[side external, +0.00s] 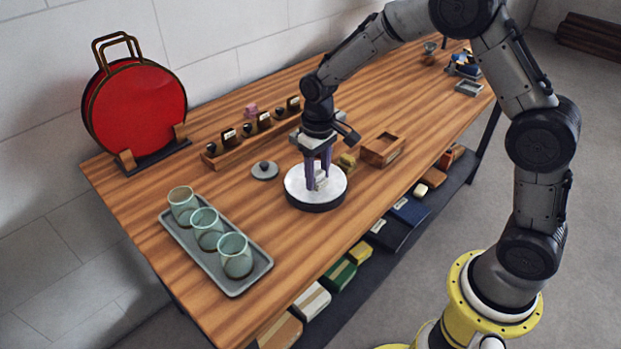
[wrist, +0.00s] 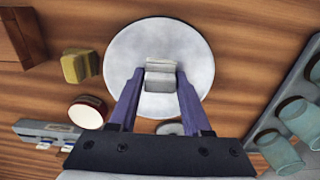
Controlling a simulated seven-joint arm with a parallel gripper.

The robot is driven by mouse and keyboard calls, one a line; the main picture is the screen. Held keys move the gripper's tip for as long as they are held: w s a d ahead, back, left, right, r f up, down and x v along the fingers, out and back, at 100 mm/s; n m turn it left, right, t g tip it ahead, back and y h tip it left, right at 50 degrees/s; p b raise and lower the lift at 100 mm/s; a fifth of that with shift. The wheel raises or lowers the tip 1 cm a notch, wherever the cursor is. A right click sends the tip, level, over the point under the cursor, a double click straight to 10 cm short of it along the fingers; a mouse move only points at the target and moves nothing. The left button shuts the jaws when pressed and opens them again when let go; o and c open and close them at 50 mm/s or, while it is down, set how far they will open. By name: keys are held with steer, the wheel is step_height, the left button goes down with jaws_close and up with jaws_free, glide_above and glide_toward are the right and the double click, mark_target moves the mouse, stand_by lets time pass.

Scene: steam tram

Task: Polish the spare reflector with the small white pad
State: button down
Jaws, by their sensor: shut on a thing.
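The spare reflector (side external: 297,186) is a round, pale disc with a dark rim, lying on the wooden table. It also shows in the wrist view (wrist: 197,52), with faint cloudy marks on its face. My gripper (side external: 319,184) points down over the disc's middle, its purple fingers shut on the small white pad (wrist: 160,76). In the wrist view my gripper (wrist: 155,76) has a finger on each side of the pad. The pad looks to be on or just above the disc's face; I cannot tell whether it touches.
A yellowish block (side external: 346,161) and an open wooden box (side external: 383,150) stand right of the disc. A grey lid (side external: 265,171) lies to its left. A tray (side external: 233,287) with three glasses is front left. A bottle rack (side external: 228,156) and a red round case (side external: 140,112) stand behind.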

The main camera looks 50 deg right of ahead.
mark_target(330, 176)
steer(key=d, duration=0.4)
steer(key=shift+d+r, duration=0.1)
steer(key=shift+d, duration=0.05)
step_height(330, 176, up, 8)
stand_by(0.6)
stand_by(0.4)
